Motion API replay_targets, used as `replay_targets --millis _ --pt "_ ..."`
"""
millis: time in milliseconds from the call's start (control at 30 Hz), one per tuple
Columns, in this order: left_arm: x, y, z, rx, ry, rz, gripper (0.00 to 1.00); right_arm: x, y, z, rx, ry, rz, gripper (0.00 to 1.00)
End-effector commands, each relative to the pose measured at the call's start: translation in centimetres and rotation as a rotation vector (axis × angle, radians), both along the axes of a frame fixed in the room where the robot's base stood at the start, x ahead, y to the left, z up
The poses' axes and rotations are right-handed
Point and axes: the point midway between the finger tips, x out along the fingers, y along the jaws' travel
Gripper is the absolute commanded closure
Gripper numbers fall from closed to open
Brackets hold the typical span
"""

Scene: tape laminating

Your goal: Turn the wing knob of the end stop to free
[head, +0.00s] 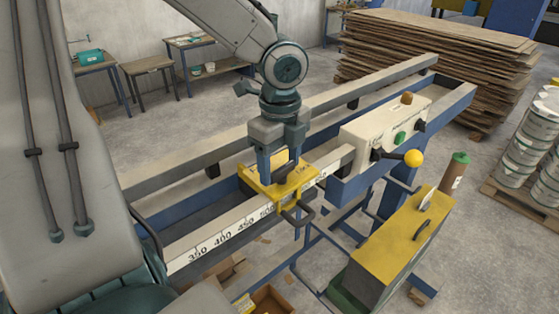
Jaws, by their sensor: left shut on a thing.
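The end stop (254,181) is a yellow block seated on the white scale rail (229,231), near the 500 mark. Its dark wing knob (287,171) shows on top of the block, between my left gripper's fingers. My left gripper (279,170) points straight down from above and is shut on the wing knob. The fingers hide part of the knob, so I cannot tell its exact angle. A dark looped handle (298,215) sticks out at the block's front. My right gripper is not in view.
A cream control box (384,133) with a green button and a yellow ball lever (413,158) stands right of the end stop. A yellow-topped cabinet (399,241) stands in front. Stacked boards (430,60) and several pails (530,140) are at right.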

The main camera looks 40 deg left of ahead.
Motion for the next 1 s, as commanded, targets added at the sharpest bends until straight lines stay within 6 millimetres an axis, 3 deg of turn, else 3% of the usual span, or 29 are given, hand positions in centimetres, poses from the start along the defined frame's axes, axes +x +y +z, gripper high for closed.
replay_targets --millis 1000 --pt "0.14 0.03 0.21 -0.001 -0.001 0.926 0.61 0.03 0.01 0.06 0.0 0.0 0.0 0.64"
